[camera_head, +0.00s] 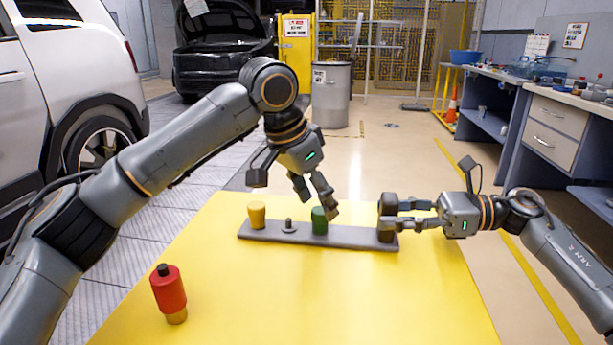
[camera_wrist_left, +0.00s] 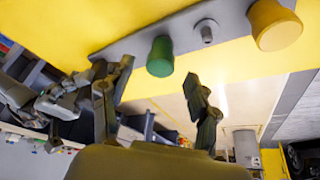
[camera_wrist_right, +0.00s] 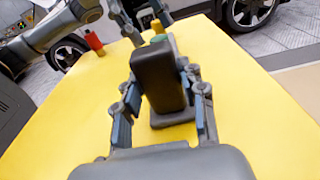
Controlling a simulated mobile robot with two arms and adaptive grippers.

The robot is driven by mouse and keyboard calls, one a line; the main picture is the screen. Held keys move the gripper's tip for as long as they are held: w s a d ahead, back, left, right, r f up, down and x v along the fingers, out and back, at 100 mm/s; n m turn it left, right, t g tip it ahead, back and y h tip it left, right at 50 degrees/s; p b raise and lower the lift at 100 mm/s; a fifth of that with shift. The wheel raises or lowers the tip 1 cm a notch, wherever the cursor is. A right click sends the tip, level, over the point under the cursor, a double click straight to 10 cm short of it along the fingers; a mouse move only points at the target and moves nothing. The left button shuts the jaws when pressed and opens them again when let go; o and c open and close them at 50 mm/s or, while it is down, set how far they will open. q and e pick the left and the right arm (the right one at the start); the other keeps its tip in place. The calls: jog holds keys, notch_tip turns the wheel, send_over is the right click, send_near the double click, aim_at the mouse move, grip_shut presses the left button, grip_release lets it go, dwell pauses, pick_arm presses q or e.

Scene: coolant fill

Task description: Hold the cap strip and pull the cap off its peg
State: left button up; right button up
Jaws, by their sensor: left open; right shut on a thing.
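The grey cap strip (camera_head: 340,236) lies on the yellow table top. It carries a yellow cap (camera_head: 257,215), a bare peg (camera_head: 289,225), a green cap (camera_head: 319,221) and a dark upright block (camera_head: 386,208) at its right end. My right gripper (camera_head: 387,217) is shut on this block, which shows between its fingers in the right wrist view (camera_wrist_right: 158,80). My left gripper (camera_head: 319,204) is open just above the green cap. In the left wrist view the green cap (camera_wrist_left: 160,57) appears between the spread fingers, apart from both.
A red cylinder (camera_head: 168,290) with a black top and tan base stands at the table's front left. The yellow table (camera_head: 330,305) is clear in front of the strip. Workbenches (camera_head: 560,125) stand at the right; a white car (camera_head: 65,90) is at the left.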

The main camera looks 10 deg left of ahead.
aim_at(320, 210)
pick_arm(q)
jog(key=shift+x, duration=1.7)
jog(key=c, duration=1.2)
jog(key=o, duration=0.5)
jog(key=c, duration=0.3)
jog(key=shift+r, duration=0.25)
jog(key=shift+c, duration=0.2)
jog(key=shift+r, duration=2.45)
jog(key=shift+r, duration=0.15)
